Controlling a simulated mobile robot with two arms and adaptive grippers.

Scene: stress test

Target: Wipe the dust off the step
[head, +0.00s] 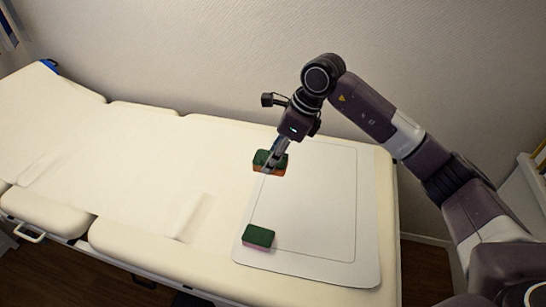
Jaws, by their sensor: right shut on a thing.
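My right gripper (273,164) points down and is shut on a green-and-orange sponge (262,158) at the back left edge of a pale mat (310,200). I cannot tell whether this sponge touches the surface. A second sponge (258,236), green on top and pink below, lies at the mat's front left, apart from the gripper. No dust can be made out on the pale surface. My left gripper is not in view.
The mat lies on the right end of a long cream padded couch (140,135) with a paper sheet. A wall (200,50) stands close behind it. The middle and right of the mat are clear. White furniture (525,190) stands at the far right.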

